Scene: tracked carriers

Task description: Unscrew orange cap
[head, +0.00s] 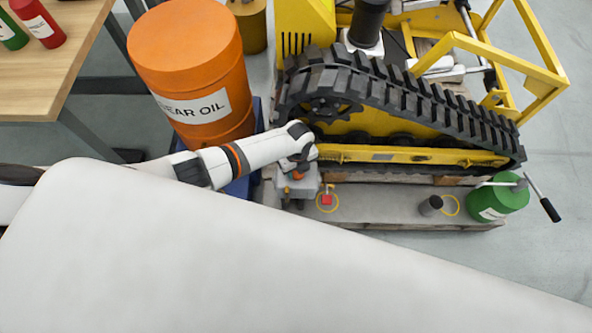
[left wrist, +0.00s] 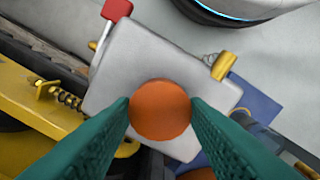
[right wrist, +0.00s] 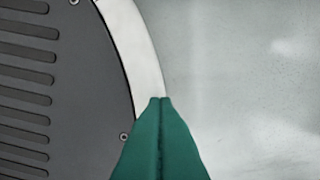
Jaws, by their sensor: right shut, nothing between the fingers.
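The orange cap (left wrist: 160,110) is a round disc on top of a grey metal block (left wrist: 150,60), seen from above in the left wrist view. The block also shows in the head view (head: 297,187), in front of the yellow machine. My left gripper (left wrist: 160,102) has its green fingers on opposite sides of the cap, with both tips against its rim. In the head view my left gripper (head: 300,160) is over the block and hides most of the cap. My right gripper (right wrist: 160,100) is shut and empty, away from the cap.
A red knob (left wrist: 117,10) and a brass fitting (left wrist: 223,66) stick out from the block. A black track (head: 400,95) lies behind it. An orange gear oil drum (head: 190,75) stands left, near my left arm. A green can (head: 497,203) stands at the right.

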